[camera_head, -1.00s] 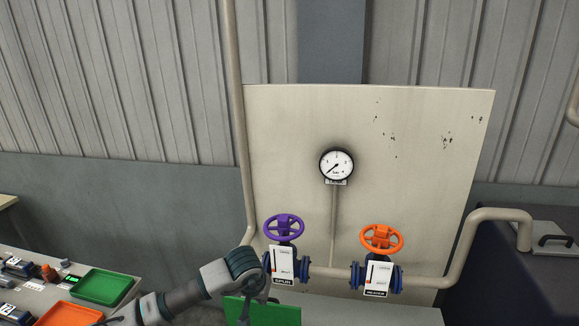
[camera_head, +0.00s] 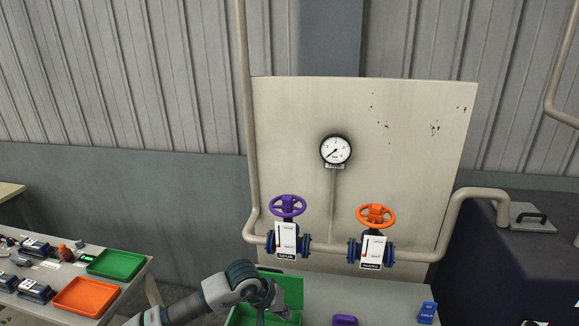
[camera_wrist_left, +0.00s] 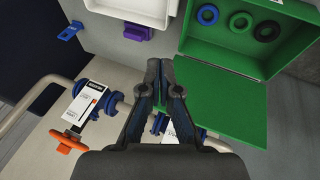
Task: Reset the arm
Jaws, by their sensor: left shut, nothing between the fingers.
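My left arm comes in from the lower left in the head view, and its gripper (camera_head: 262,316) hangs at the bottom edge in front of the green box (camera_head: 240,314). In the left wrist view the left gripper (camera_wrist_left: 160,68) is shut and empty, its fingertips close to the green box (camera_wrist_left: 215,105). The box's lid is open, and blue, green and dark rings (camera_wrist_left: 241,22) lie inside. The right gripper is not in view.
A purple valve (camera_head: 288,206) and an orange valve (camera_head: 376,216) sit on a pipe before a beige panel with a gauge (camera_head: 335,150). A side table at left holds a green tray (camera_head: 116,264) and an orange tray (camera_head: 86,296). Purple (camera_head: 345,320) and blue (camera_head: 428,312) pieces stand on the bench.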

